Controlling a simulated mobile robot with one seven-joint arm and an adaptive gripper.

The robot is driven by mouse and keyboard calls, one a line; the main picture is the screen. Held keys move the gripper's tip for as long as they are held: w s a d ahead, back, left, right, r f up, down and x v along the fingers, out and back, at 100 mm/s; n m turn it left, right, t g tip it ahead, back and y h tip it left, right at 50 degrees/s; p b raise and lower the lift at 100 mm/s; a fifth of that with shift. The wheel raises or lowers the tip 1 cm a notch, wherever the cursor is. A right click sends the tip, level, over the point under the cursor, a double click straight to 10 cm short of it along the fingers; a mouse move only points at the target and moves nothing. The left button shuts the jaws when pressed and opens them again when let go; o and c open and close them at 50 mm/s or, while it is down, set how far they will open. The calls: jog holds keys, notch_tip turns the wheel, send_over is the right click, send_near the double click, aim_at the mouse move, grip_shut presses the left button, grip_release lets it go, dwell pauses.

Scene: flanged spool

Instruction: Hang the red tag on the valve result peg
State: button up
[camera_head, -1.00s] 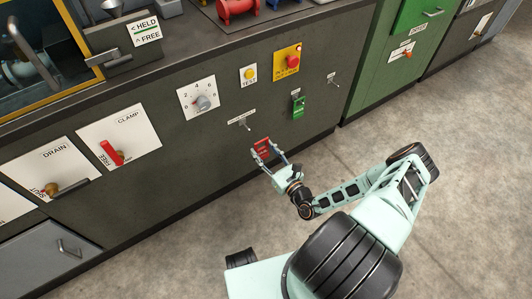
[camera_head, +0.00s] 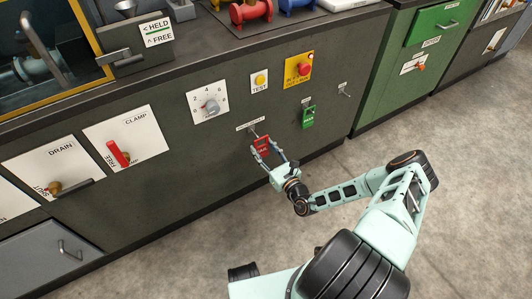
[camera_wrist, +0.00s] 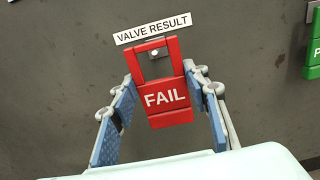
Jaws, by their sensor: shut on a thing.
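The red tag (camera_wrist: 165,97) reads FAIL and hangs upright from its open loop, close to the dark cabinet front. My gripper (camera_wrist: 163,82) is shut on it, one blue-padded finger at each side. In the head view, the tag (camera_head: 262,148) sits at the end of my gripper (camera_head: 264,155), just below the VALVE RESULT label (camera_wrist: 161,27). The valve result peg (camera_wrist: 154,54) shows as a pale round tip inside the loop opening, near its upper bar. I cannot tell how far the peg passes through the loop.
A green tag (camera_head: 309,117) hangs to the right on the same cabinet front, its edge also in the wrist view (camera_wrist: 314,62). Another peg (camera_head: 345,91) is farther right. Open floor lies in front.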

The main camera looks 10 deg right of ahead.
jog(key=shift+b+x, duration=0.9)
jog(key=shift+x, duration=0.95)
jog(key=shift+w+a+f, duration=0.25)
jog(key=shift+w+f, duration=0.2)
jog(key=shift+w, duration=0.1)
jog(key=o, duration=1.1)
jog(key=shift+o, duration=0.2)
